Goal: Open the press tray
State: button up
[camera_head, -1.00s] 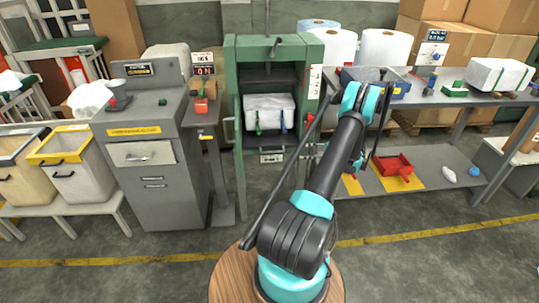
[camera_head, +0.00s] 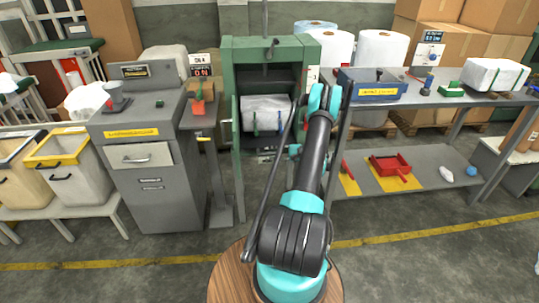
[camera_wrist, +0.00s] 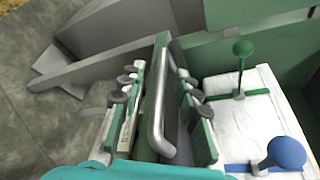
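The green press (camera_head: 229,80) stands in the middle of the head view. A white wrapped bale (camera_head: 262,113) with green and blue straps sits in its lower opening. My gripper (camera_head: 293,152) is low in front of the press, partly hidden by my arm. In the wrist view, my gripper (camera_wrist: 160,115) is open. Its two fingers stand on either side of a silver bar handle (camera_wrist: 157,110) on the tray front, with gaps visible. The bale (camera_wrist: 262,112) also shows in the wrist view, just right of the handle. My arm hides much of the tray front in the head view.
A grey cabinet (camera_head: 165,190) with a drawer stands left of the press. A grey bench (camera_head: 430,170) with a blue box (camera_head: 372,91) and a red tray (camera_head: 392,166) stands to the right. The floor in front of the press is clear.

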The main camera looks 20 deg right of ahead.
jog(key=shift+w+a+f, duration=0.1)
jog(key=shift+w+a, duration=0.15)
jog(key=shift+a, duration=0.1)
grip_shut()
